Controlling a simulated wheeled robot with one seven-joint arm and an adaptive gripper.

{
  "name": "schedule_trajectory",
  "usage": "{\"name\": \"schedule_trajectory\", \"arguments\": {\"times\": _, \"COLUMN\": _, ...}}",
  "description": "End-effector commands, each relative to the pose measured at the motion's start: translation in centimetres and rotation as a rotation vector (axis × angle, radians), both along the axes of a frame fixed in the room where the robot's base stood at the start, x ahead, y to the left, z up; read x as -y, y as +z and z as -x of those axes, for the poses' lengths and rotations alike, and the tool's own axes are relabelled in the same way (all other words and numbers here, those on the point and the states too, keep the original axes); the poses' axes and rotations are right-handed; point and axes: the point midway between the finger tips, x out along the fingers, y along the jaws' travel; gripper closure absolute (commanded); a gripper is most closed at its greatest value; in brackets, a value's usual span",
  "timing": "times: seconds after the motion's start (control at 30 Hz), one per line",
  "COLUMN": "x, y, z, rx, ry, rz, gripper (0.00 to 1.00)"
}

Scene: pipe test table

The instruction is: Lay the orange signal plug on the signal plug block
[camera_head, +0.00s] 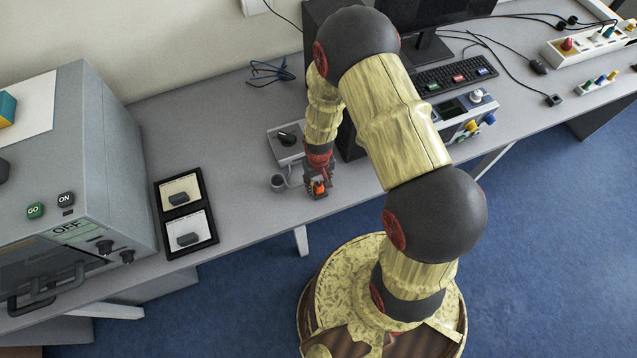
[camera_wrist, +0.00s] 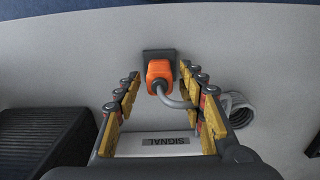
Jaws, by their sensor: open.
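The orange signal plug (camera_wrist: 158,72) sits at a small dark square block (camera_wrist: 153,54) on the table, its grey cable running off to the right in the wrist view. The plug overlaps the block there; how far it rests on or in it I cannot tell. My gripper (camera_wrist: 160,84) is open, with one finger on each side of the plug and visible gaps to both. In the head view the orange plug (camera_head: 319,187) shows between the fingers of my gripper (camera_head: 318,190), low at the table's front edge, and the block is mostly hidden.
A pale box with a SIGNAL label (camera_wrist: 169,141) lies beside the plug. The coiled cable (camera_wrist: 236,106) is to its right. A black case (camera_head: 350,140) stands close to my arm. A framed tray (camera_head: 186,212) and grey machine (camera_head: 75,170) are on the left.

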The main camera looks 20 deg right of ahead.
Motion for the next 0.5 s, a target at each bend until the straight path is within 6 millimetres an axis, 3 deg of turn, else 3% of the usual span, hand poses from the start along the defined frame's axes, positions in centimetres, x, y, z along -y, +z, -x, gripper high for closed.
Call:
{"name": "schedule_trajectory", "arguments": {"times": 0.23, "x": 0.0, "y": 1.3, "z": -0.1, "rx": 0.002, "ry": 0.000, "rz": 0.000, "gripper": 0.60}}
{"name": "schedule_trajectory", "arguments": {"times": 0.5, "x": 0.0, "y": 6.7, "z": -0.2, "rx": 0.005, "ry": 0.000, "rz": 0.000, "gripper": 0.60}}
